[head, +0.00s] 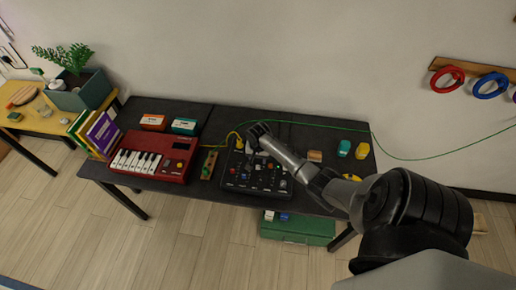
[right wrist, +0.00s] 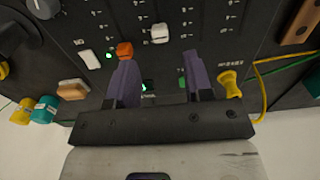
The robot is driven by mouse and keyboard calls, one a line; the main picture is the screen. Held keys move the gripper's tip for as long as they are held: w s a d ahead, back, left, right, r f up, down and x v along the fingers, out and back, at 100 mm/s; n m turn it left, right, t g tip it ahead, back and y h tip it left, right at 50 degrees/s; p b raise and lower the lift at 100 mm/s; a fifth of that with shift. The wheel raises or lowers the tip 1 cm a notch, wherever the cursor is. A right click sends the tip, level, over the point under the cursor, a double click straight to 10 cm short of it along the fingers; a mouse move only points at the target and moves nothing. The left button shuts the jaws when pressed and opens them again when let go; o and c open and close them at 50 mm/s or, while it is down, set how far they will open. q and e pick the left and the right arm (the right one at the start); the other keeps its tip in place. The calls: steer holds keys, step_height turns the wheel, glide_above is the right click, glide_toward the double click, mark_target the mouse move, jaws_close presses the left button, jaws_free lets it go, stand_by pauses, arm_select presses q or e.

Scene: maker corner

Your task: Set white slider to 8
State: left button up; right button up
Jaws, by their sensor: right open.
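A black control panel (head: 234,190) lies on the dark table under my right arm. In the right wrist view a white slider cap (right wrist: 160,33) sits on a track with marks beside it; the numbers are too small to read. An orange cap (right wrist: 124,50) is next to it on the left. My right gripper (right wrist: 160,62) is open and empty, its two purple fingers over the panel, with the white cap beyond the gap between the tips. In the head view the right gripper (head: 254,130) is at the panel's far side. My left gripper is out of view.
A white rocker-like piece (right wrist: 90,58), a green cap (right wrist: 183,80) and a yellow plug (right wrist: 230,84) surround the fingers. A red keyboard (head: 150,157) stands left of the panel. Yellow and teal pots (head: 344,148) stand at right. A green cable (head: 320,125) runs behind.

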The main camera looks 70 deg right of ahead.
mark_target(258, 167)
step_height(258, 167, up, 8)
steer(key=shift+f, duration=0.2)
stand_by(0.3)
stand_by(0.5)
